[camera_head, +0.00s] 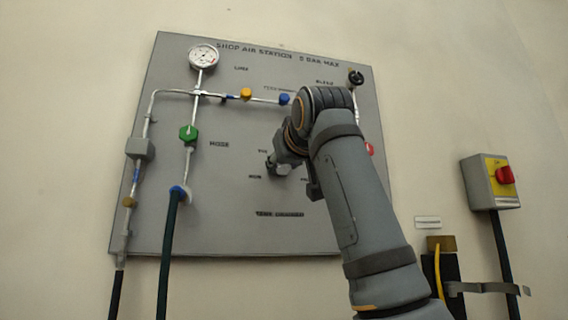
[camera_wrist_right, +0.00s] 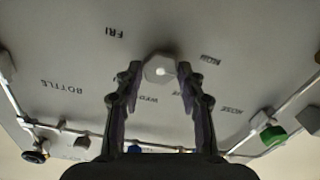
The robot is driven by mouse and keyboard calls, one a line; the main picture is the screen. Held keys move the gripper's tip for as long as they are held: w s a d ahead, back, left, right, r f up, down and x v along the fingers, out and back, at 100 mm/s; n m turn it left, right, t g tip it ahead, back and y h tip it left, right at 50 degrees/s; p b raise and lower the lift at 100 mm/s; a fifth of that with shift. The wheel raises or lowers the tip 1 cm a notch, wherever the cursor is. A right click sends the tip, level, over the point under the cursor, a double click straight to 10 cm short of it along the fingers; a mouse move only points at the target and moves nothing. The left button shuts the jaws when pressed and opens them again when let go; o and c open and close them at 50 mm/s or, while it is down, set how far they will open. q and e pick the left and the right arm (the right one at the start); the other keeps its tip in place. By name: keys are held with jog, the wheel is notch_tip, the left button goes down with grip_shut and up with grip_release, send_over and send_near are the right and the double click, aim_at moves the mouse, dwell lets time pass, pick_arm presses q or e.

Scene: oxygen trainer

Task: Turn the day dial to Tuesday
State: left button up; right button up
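The day dial (camera_wrist_right: 158,70) is a pale, faceted knob on the grey panel. It sits between the fingertips of my right gripper (camera_wrist_right: 159,76) in the right wrist view, with a gap on both sides. The gripper is open and does not visibly touch it. Upside-down labels surround the dial: FRI (camera_wrist_right: 115,32), one like WED (camera_wrist_right: 160,98) and one like MON (camera_wrist_right: 210,59). I see no Tuesday label there, and I cannot tell where the dial points. In the head view, my right gripper (camera_head: 289,173) is at the panel and largely hides the dial. My left gripper is not in view.
The panel (camera_head: 225,225) carries a gauge (camera_head: 204,56), a green valve (camera_head: 188,133), a yellow knob (camera_head: 246,94), a blue knob (camera_head: 284,99), pipes and hoses. A box with a red switch (camera_head: 505,175) is on the wall at right.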

jog(key=c, duration=0.6)
jog(key=shift+d+m+p, duration=0.2)
jog(key=shift+m+p, duration=2.3)
jog(key=shift+m, duration=1.9)
jog(key=o, duration=1.2)
